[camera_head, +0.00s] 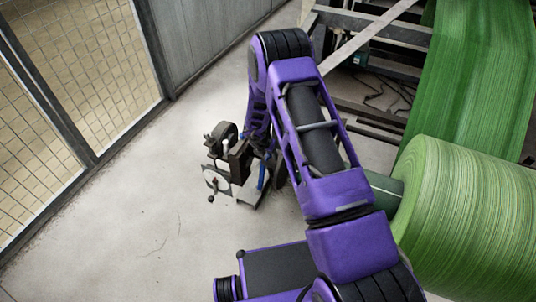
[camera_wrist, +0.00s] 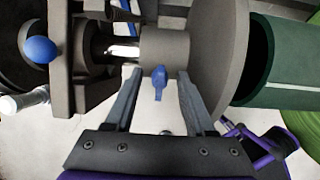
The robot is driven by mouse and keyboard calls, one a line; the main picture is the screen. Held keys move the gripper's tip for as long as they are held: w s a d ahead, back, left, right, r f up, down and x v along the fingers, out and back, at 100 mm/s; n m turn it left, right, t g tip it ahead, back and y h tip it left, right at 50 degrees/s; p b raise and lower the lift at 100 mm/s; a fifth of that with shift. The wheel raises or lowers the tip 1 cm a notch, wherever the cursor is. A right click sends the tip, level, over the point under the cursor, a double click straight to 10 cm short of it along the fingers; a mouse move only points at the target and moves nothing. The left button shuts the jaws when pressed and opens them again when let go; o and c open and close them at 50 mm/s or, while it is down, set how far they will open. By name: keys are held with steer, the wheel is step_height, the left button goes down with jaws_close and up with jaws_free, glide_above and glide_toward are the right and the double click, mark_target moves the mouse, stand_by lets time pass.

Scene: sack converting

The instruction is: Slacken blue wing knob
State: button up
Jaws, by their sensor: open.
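The blue wing knob (camera_wrist: 159,80) hangs below a grey round collar (camera_wrist: 165,47) on a shaft, near the middle of the wrist view. My gripper (camera_wrist: 157,74) is open, with one finger on each side of the knob. A gap shows between the knob and each finger, so the jaws are not closed on it. In the head view my arm reaches down to a dark machine unit (camera_head: 238,160). The wing knob cannot be made out there for certain.
A blue ball knob (camera_wrist: 40,50) and a pale cylinder end (camera_wrist: 10,104) are at left in the wrist view. A grey flange (camera_wrist: 222,50) and dark green tube (camera_wrist: 285,62) are at right. A large green roll (camera_head: 465,215) stands right; mesh fence (camera_head: 85,65) is left.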

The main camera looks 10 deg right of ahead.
jaws_close()
